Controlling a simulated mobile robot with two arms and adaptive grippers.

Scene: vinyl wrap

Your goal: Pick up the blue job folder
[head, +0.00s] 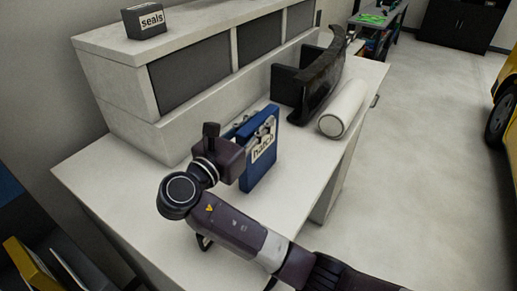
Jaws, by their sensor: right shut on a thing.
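The blue job folder (262,169) stands upright over the white counter, with a white label on its face that seems to read "hatch". My right gripper (239,141) is at the folder's upper left edge and is shut on it. The wrist and arm hide part of the folder's left side, and the fingertips are hard to make out. I cannot tell whether the folder's lower edge touches the counter. My left gripper is not in view.
A black curved part (322,77) and a white roll (342,108) lie behind the folder on the counter (110,180). A dark "seals" box (148,21) sits on the raised shelf. Open floor (430,150) lies right, with a yellow vehicle (506,90) beyond.

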